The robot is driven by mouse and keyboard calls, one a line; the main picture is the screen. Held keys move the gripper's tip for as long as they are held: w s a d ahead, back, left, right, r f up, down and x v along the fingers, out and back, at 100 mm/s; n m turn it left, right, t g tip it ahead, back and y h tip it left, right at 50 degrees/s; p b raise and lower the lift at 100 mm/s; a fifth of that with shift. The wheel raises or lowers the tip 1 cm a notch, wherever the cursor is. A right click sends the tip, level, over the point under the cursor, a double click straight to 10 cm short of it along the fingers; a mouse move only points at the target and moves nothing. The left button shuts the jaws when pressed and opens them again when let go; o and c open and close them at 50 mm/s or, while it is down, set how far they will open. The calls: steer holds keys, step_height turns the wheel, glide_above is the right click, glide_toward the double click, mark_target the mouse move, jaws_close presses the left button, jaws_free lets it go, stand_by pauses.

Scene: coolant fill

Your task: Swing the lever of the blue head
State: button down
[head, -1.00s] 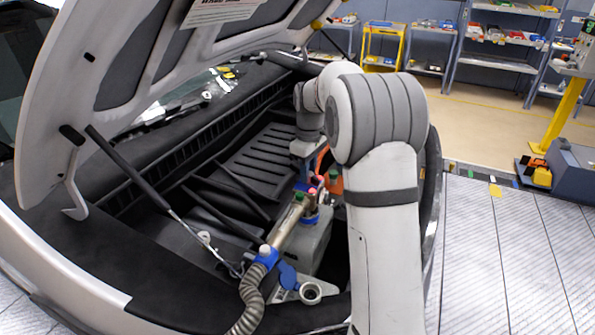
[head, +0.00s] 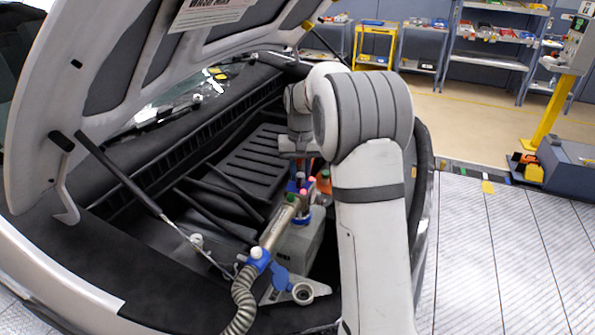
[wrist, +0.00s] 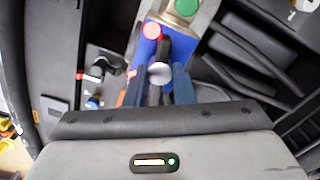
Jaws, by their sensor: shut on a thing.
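The blue head (wrist: 178,45) fills the upper middle of the wrist view, with a red button and a green button on it. In the head view the blue head (head: 293,186) sits at the upper end of the metal filling tool (head: 279,225), partly behind my arm. A lever (wrist: 160,72) with a pale round end stands out from the head. My gripper (wrist: 158,82) has its two dark fingers on either side of the lever and is shut on it. In the head view my fingers are mostly hidden.
The grey ribbed hose (head: 243,297) runs down from the tool. The raised hood (head: 120,90) and its strut (head: 120,176) stand at the left. Black engine-bay covers (head: 250,160) surround the tool. Free floor (head: 500,250) lies at the right.

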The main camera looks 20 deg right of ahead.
mark_target(300, 174)
steer(key=shift+s+f+m, duration=0.2)
steer(key=shift+f+m, duration=0.05)
steer(key=shift+m, duration=0.85)
steer(key=c, duration=1.7)
jaws_free()
steer(key=o, duration=0.5)
steer(key=shift+r, duration=0.15)
steer(key=shift+r, duration=0.1)
steer(key=shift+w+r, duration=0.1)
steer(key=shift+r, duration=0.15)
steer(key=shift+r+b, duration=0.3)
steer(key=shift+r, duration=3.25)
